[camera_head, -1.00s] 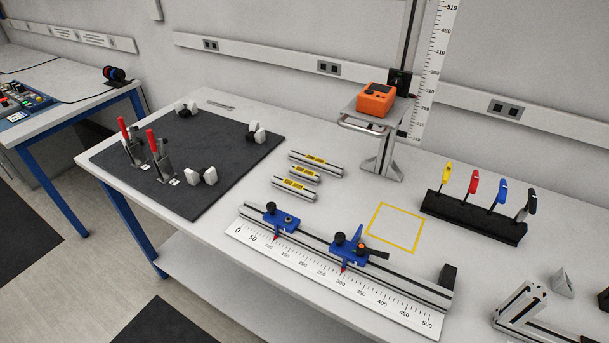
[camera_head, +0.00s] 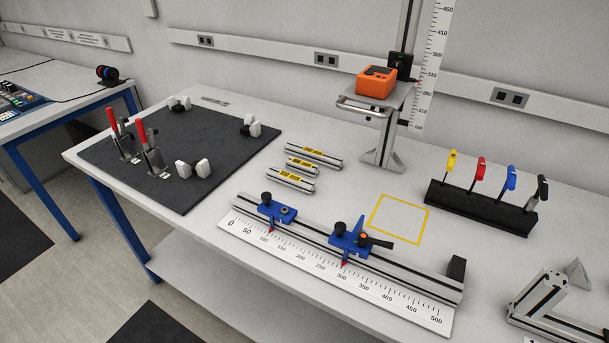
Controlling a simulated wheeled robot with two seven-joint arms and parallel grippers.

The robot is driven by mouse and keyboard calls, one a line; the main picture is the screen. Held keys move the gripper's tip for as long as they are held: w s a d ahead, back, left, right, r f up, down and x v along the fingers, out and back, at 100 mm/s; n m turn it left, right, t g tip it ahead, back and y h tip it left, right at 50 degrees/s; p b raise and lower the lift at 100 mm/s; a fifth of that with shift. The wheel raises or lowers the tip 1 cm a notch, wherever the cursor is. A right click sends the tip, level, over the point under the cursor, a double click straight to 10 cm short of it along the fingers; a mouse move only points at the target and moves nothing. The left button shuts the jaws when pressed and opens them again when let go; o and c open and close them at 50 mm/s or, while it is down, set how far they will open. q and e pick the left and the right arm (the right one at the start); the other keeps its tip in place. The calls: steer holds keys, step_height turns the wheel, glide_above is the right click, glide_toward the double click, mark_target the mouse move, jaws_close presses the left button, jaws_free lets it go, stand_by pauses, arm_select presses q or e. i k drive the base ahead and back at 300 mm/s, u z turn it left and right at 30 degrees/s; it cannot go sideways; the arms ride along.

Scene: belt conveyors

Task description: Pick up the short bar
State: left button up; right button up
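Three silver bars with yellow labels lie side by side near the middle of the workbench in the head view. The short bar (camera_head: 302,166) is the middle one. A longer bar (camera_head: 325,158) lies behind it and a medium-length bar (camera_head: 291,180) lies in front, with narrow gaps between them. Neither of my grippers is in view.
A dark mat (camera_head: 140,180) with red-handled clamps lies to the left. A ruled rail (camera_head: 340,270) with blue stops runs along the front. A yellow square outline (camera_head: 424,225), tool rack (camera_head: 480,209) and orange device (camera_head: 376,84) on a stand are to the right.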

mark_target(306, 169)
steer(key=z, duration=2.65)
steer(key=k, duration=1.15)
steer(key=u, duration=1.25)
steer(key=i, duration=0.5)
steer(key=z, duration=0.05)
